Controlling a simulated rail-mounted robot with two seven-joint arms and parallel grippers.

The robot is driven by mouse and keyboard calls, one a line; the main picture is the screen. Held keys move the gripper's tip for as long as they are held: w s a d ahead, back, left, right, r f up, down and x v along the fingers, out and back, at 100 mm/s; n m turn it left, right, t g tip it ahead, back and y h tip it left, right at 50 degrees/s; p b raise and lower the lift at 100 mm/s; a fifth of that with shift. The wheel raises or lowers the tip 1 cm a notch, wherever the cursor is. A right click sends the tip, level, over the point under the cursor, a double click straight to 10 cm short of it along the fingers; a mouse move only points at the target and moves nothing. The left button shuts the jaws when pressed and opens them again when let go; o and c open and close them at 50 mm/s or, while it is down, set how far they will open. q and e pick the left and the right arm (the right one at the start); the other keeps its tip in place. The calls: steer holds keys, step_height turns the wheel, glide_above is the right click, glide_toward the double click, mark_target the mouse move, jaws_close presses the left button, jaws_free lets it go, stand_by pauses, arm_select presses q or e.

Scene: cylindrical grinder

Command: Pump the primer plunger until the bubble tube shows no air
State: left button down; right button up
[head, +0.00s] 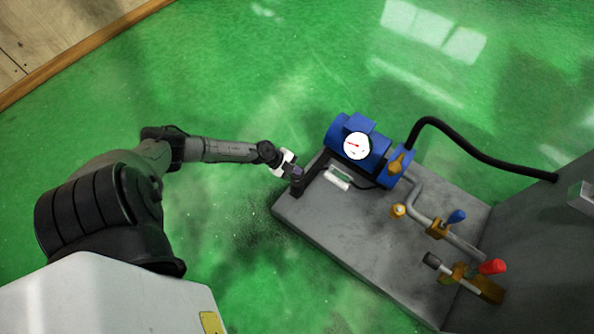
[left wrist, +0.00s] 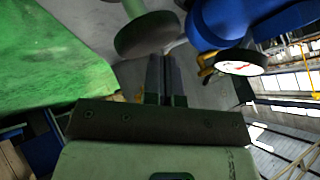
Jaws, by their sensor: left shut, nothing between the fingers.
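My left gripper (head: 297,184) is at the left corner of the grey base plate, beside the blue pump (head: 378,160) with its round white gauge (head: 357,145). Its fingers are together, with nothing between them. In the left wrist view the shut fingers (left wrist: 166,76) point at a dark grey round knob-like part (left wrist: 146,36), which may be the plunger; contact cannot be told. The blue pump (left wrist: 240,18) and gauge (left wrist: 240,63) are to the right there. A short whitish tube (head: 338,178), perhaps the bubble tube, lies by the pump; its contents are too small to read. My right gripper is not in view.
The grey base plate (head: 345,238) also carries a blue-handled valve (head: 456,217), a red-handled valve (head: 491,267) and a small brass fitting (head: 398,210). A black hose (head: 480,155) arches from the pump to a grey panel (head: 545,250). Green floor is clear around the plate.

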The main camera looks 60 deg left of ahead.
arm_select(q)
steer(key=shift+f, duration=0.3)
steer(key=shift+f+b, duration=0.35)
steer(key=shift+f, duration=0.05)
stand_by(0.4)
steer(key=shift+f, duration=0.25)
steer(key=shift+r, duration=0.15)
stand_by(0.5)
steer(key=shift+r+p, duration=0.55)
steer(key=shift+p, duration=0.15)
steer(key=shift+r+p, duration=1.35)
steer(key=shift+p, duration=0.25)
steer(key=shift+r, duration=0.1)
